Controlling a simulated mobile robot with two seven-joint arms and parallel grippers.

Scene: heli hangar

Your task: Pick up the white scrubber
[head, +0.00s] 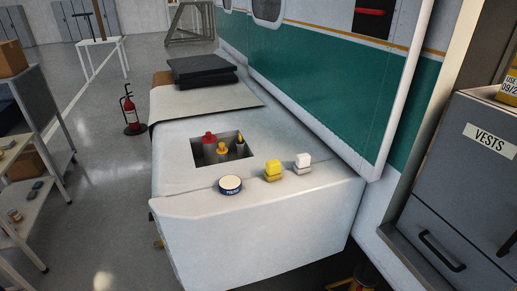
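A small white scrubber (303,161) with a paler, greyish lower part sits on the white helicopter ledge (200,205), near its right front edge. A similar yellow scrubber (273,170) stands just to its left, apart from it. Further left on the same surface lies a round tin (230,185) with a cream top and blue side. Neither of my grippers shows in the head view, and nothing touches the white scrubber.
Behind the scrubbers, a square recess (197,154) holds several bottles, one with a red cap (209,138). Black folded pads (203,70) lie further back. The green and white helicopter side (330,80) rises to the right. Grey drawers (455,190) labelled VESTS stand far right; shelves are at left.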

